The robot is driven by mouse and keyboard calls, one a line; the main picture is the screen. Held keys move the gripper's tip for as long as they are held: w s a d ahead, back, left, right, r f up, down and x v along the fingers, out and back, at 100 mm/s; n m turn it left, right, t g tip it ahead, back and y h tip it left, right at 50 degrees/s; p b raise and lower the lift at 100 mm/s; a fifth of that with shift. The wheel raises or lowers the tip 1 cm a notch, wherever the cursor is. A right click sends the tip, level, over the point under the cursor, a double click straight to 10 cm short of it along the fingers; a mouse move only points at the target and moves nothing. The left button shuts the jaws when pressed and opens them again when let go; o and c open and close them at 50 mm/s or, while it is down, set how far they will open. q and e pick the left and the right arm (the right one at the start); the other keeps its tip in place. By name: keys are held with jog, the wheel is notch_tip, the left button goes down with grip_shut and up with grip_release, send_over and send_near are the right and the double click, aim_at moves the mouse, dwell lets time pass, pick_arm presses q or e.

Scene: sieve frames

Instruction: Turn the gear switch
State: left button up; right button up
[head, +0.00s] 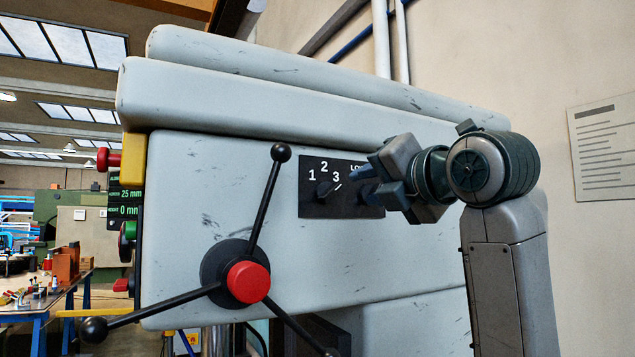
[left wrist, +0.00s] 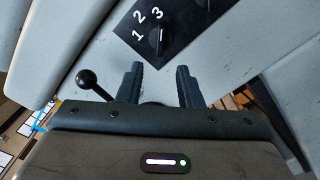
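The gear switch (head: 325,190) is a black knob on a dark panel marked 1, 2, 3 on the grey machine head. Its white mark lies on the side toward the 3. It also shows in the left wrist view (left wrist: 159,41), ahead of the fingers. My left gripper (head: 367,180) is in front of the panel's right part and hides much of a second marking that begins "LO". In the left wrist view my left gripper (left wrist: 160,82) has its two fingers apart with nothing between them. It is clear of the gear switch. My right gripper is not in view.
A three-armed black lever with a red hub (head: 248,282) stands out from the machine's front, below and left of the panel. Its upper ball (head: 281,152) is close to the panel's left edge. A red button (head: 107,160) is at the machine's left side.

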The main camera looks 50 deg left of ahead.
aim_at(333, 192)
pick_arm(q)
jog(key=p+x, duration=0.3)
jog(key=x, duration=0.6)
jog(key=shift+w+a+p, duration=0.1)
jog(key=shift+a+p, duration=0.15)
jog(key=shift+p, duration=0.1)
jog(key=shift+w+a, duration=0.15)
jog(key=shift+a, duration=0.2)
jog(key=shift+f, duration=0.1)
grip_shut()
